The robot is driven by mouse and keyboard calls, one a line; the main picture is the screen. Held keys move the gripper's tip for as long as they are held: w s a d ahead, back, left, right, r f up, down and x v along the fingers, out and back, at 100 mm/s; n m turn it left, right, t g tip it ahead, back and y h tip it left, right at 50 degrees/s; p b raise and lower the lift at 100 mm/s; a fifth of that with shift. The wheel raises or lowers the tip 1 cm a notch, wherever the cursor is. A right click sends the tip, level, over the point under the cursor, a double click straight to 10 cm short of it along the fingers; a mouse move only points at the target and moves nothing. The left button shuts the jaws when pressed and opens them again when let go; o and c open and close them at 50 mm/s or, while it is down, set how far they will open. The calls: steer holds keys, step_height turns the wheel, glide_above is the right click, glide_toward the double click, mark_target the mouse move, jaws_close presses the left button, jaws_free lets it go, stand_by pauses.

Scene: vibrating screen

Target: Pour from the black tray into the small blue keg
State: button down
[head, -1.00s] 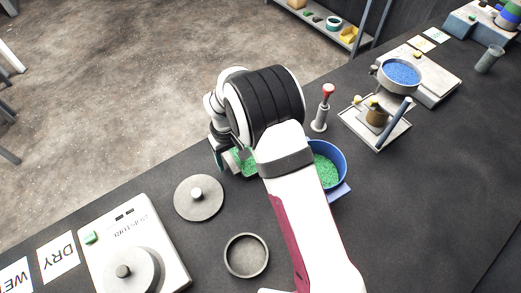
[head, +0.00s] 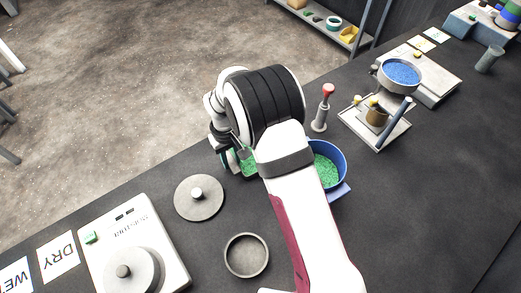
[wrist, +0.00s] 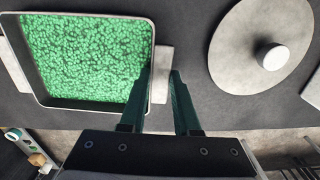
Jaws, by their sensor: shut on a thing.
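The black tray (wrist: 88,104) is filled with green granules and lies at the left of the wrist view, its dark raised rim all around. My gripper (wrist: 160,78) is shut on the grey tab at the tray's right side, with its dark green fingers on either side. In the head view my arm hides most of the tray; some green granules show beside my wrist. The small blue keg (head: 342,157) is a round blue tub, partly behind my forearm. Green granules lie inside it.
A grey lid with a knob (head: 199,197) and an empty grey ring (head: 246,255) lie on the dark bench. A red-topped post (head: 323,108) stands behind the keg. A pan of blue granules (head: 400,74) is at the back right.

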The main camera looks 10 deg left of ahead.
stand_by(0.8)
step_height(320, 180, up, 8)
steer(key=shift+r, duration=0.2)
steer(key=s+d+r+m, duration=0.1)
steer(key=d+r+m, duration=0.3)
steer(key=d+r, duration=0.7)
steer(key=s+d+r+m, duration=0.2)
steer(key=d+r+m, duration=0.2)
steer(key=d+r, duration=0.7)
steer(key=w+a+f+m+y, duration=0.1)
steer(key=w+a+f+m, duration=0.6)
steer(key=a+f+m, duration=0.4)
steer(key=f+m, duration=0.1)
steer(key=m, duration=0.4)
steer(key=shift+f, duration=0.35)
